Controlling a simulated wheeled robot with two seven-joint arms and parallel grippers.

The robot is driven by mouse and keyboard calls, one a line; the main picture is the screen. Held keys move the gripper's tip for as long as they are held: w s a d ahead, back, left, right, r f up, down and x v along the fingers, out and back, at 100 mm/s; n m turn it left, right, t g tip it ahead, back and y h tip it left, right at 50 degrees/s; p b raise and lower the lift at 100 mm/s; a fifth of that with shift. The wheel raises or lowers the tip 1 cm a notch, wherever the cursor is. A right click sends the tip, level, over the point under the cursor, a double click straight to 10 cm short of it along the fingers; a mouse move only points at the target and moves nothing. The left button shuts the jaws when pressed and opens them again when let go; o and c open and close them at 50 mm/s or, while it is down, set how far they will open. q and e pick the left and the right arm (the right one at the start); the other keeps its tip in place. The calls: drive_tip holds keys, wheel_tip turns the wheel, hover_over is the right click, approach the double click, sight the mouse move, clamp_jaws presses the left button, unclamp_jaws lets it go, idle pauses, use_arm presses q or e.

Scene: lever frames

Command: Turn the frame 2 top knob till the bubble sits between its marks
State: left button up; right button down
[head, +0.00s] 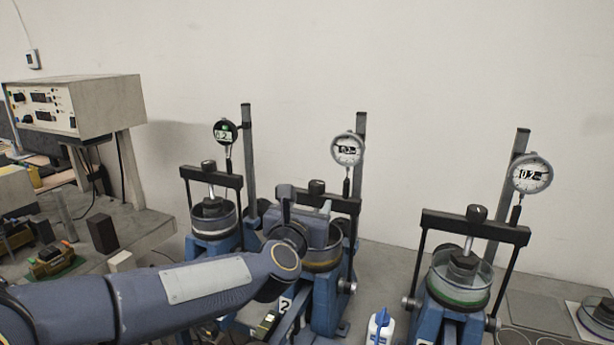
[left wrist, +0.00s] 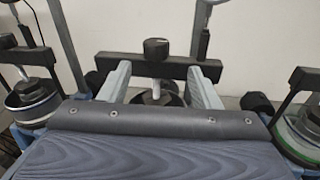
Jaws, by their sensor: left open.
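Frame 2 (head: 326,295) is the middle blue lever frame, with a "2" label low on its front. Its black top knob (head: 317,187) sits on the dark crossbar and also shows in the left wrist view (left wrist: 156,48), upright with a pale mark on top. My left gripper (head: 305,205) is in front of frame 2 and hides part of its crossbar and cup. In the left wrist view its two fingers (left wrist: 158,72) are spread and empty, pointing at the crossbar below the knob. I cannot make out a bubble or its marks. My right gripper is not in view.
Similar frames stand to the left (head: 210,218) and right (head: 460,275), close beside frame 2. A dial gauge (head: 347,149) is above frame 2. A small white-and-blue bottle (head: 380,327) stands in front. A control box (head: 73,105) is at the far left.

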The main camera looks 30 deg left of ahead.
sight(315, 187)
use_arm(q)
drive_tip(key=shift+n+y, duration=0.3)
drive_tip(key=shift+n, duration=0.3)
drive_tip(key=p+x, duration=0.1)
drive_tip(key=x, duration=0.4)
drive_tip(key=p+x, duration=0.1)
drive_tip(key=x, duration=0.1)
drive_tip(key=shift+w+a+r+p, duration=0.2)
drive_tip(key=shift+r+p, duration=0.1)
drive_tip(key=shift+r, duration=0.05)
drive_tip(key=shift+w+a+f, duration=0.1)
drive_tip(key=shift+w, duration=0.3)
drive_tip(key=shift+c, duration=0.4)
